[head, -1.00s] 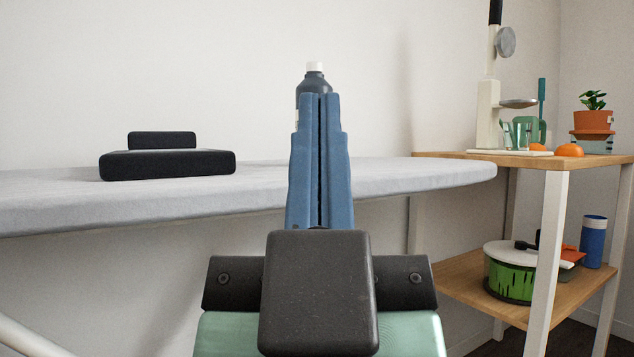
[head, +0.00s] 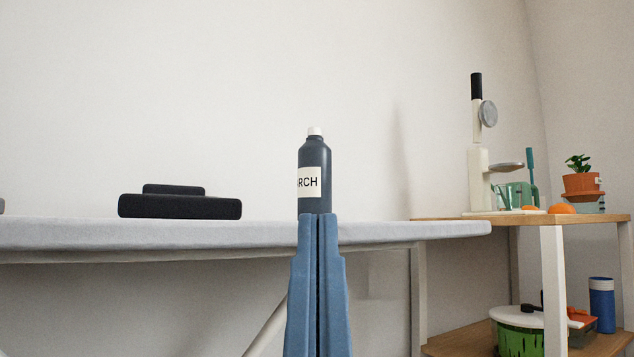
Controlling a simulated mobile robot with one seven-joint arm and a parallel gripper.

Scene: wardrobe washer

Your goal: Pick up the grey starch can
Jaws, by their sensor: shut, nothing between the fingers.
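The grey starch can (head: 315,165) stands upright on the ironing board (head: 200,232) in the head view. It is dark grey with a white cap and a pale label that reads "RCH" in the part I see. My gripper (head: 318,216) has blue fingers, pressed together and pointing up and away from me. It is shut and empty. Its tips are in front of the can and overlap the can's base in the picture, so the base is hidden. I cannot tell how far apart the tips and the can are.
A black stepped block (head: 180,206) lies on the board left of the can. A wooden shelf unit (head: 553,275) at right carries a white and black stand (head: 479,180), a potted plant (head: 581,180) and a blue cup (head: 602,304). The board's top beside the can is clear.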

